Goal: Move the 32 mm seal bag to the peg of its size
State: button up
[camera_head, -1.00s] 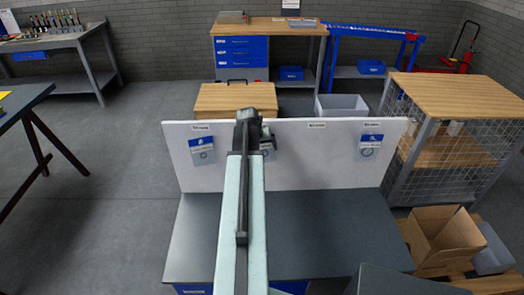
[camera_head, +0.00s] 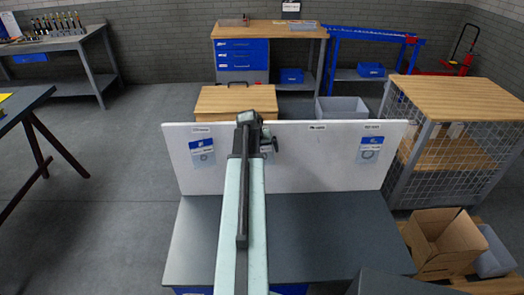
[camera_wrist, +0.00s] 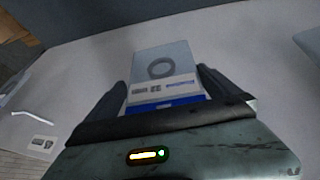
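My gripper (camera_head: 250,118) is in front of the white board, left of its middle. In the wrist view my gripper (camera_wrist: 161,77) has its two fingers spread apart, one at each side of a clear seal bag (camera_wrist: 160,68). This bag has a blue and white header and a dark ring inside. I cannot tell whether the fingers touch it; its size print is unreadable. An empty white peg (camera_wrist: 35,115) with a label shows at the left in the wrist view. In the head view, one bag (camera_head: 201,152) hangs at the board's left and another (camera_head: 369,149) at its right.
The white board (camera_head: 320,165) stands at the back of a dark grey bench top (camera_head: 320,225). An empty place under a label (camera_head: 317,127) is right of my gripper. A cardboard box (camera_head: 445,245) and a mesh cage (camera_head: 450,155) stand to the right.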

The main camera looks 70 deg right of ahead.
jog(key=p+v, duration=0.7)
jog(key=shift+a+r, duration=0.15)
jog(key=shift+r, duration=0.25)
